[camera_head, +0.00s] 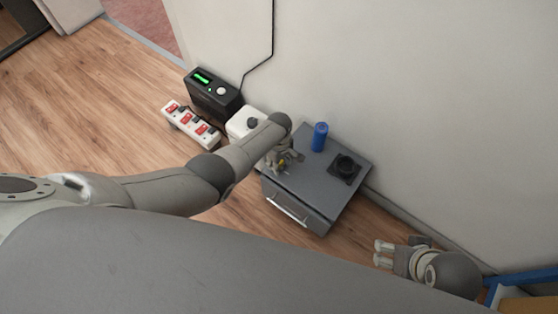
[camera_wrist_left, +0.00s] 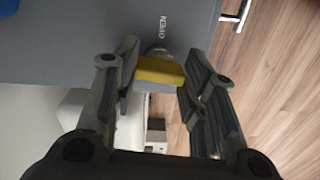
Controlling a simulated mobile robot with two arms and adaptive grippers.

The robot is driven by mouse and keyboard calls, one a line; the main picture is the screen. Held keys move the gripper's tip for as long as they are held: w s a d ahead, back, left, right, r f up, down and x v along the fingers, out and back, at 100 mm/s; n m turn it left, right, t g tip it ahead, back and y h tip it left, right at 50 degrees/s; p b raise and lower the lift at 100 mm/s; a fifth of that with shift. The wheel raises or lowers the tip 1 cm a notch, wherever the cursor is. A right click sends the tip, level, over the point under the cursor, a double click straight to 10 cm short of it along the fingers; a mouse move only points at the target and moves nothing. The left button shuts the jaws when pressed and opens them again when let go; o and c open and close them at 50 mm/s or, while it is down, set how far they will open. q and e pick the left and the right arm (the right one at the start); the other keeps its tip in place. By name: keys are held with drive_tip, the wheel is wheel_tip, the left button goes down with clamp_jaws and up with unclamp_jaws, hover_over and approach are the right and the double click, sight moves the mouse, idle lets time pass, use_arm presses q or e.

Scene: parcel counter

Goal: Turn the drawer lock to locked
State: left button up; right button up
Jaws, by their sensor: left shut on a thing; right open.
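The grey drawer cabinet (camera_head: 318,185) stands against the wall, its drawer handle (camera_head: 287,210) on the front face. The lock's yellow turning bar (camera_wrist_left: 160,72) is on the cabinet top near the front edge, and a speck of its yellow shows in the head view (camera_head: 282,162). In the left wrist view the word OPEN (camera_wrist_left: 163,27) is printed beside the lock. My left gripper (camera_head: 284,160) is shut on the yellow bar, one finger on each end. The lock's base is partly hidden behind the bar. My right gripper (camera_head: 381,254) is open and empty, right of the cabinet.
Left of the cabinet are a white box (camera_head: 236,124), a strip with red switches (camera_head: 191,125) and a black box with a green display (camera_head: 212,92). The wall is close behind.

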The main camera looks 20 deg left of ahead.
use_arm(q)
drive_tip(key=shift+n, duration=0.5)
drive_tip(key=o, duration=1)
drive_tip(key=shift+r, duration=0.1)
drive_tip(key=shift+r, duration=5.9)
